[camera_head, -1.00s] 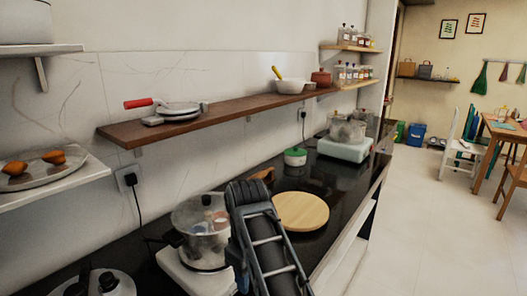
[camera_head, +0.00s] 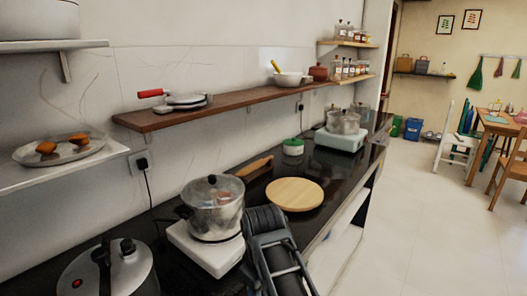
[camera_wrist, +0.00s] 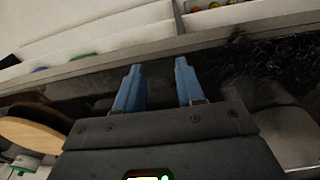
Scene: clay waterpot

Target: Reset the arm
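My arm shows at the bottom centre of the head view, in front of the black counter, and my gripper itself cannot be made out there. In the wrist view my gripper (camera_wrist: 160,88) has two blue fingers standing apart with nothing between them. Its fingers point toward the counter's edge. The clay waterpot is not clearly identifiable; a small reddish-brown pot (camera_head: 318,72) stands on the wooden shelf.
A steel pot (camera_head: 213,205) on a white stove (camera_head: 205,254) stands left of my arm. A round wooden board (camera_head: 294,194) lies behind it on the counter. A pressure cooker (camera_head: 108,272) is at lower left. The floor (camera_head: 430,235) to the right is clear.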

